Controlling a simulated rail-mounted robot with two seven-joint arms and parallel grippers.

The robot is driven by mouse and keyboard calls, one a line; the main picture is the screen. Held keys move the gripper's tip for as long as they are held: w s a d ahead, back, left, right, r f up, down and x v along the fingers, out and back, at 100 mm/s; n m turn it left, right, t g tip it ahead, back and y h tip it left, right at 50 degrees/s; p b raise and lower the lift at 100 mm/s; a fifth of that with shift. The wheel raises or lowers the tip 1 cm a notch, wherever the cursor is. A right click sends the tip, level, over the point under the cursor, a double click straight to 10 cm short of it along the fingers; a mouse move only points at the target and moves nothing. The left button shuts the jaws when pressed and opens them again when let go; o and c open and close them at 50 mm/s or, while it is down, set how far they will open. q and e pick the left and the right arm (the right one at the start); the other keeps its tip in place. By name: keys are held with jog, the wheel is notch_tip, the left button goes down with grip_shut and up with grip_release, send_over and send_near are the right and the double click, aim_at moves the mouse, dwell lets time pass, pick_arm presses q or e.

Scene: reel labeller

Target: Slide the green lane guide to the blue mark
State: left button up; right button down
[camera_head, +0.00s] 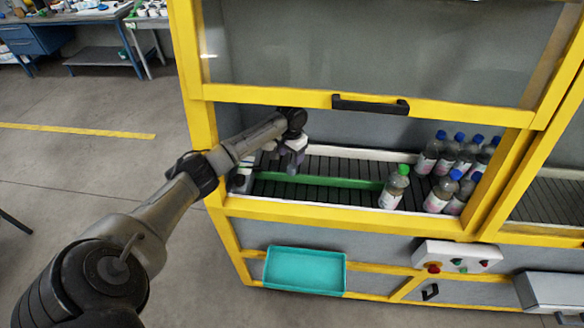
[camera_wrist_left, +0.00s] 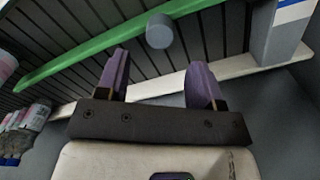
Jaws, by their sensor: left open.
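The green lane guide (camera_head: 330,181) is a long thin bar lying along the dark slatted conveyor inside the yellow machine. In the left wrist view it crosses the upper left diagonally (camera_wrist_left: 85,57). A grey round knob (camera_wrist_left: 160,30) shows close to the guide's line; I cannot tell whether it is attached. My left gripper (camera_wrist_left: 160,80) is open, its purple fingers apart with nothing between them, and the knob lies beyond the gap. In the head view the gripper (camera_head: 292,160) is over the conveyor's left part. A blue strip (camera_wrist_left: 292,4) shows at upper right; whether it is the mark is unclear.
A green-capped bottle (camera_head: 395,187) stands at the guide's right end, with several blue-capped bottles (camera_head: 446,165) behind and right. A yellow beam with a black handle (camera_head: 370,104) spans above the opening. A teal tray (camera_head: 304,289) and a button box (camera_head: 458,256) are in front.

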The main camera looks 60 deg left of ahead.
aim_at(291, 167)
pick_arm(q)
jog(key=shift+f, duration=3.55)
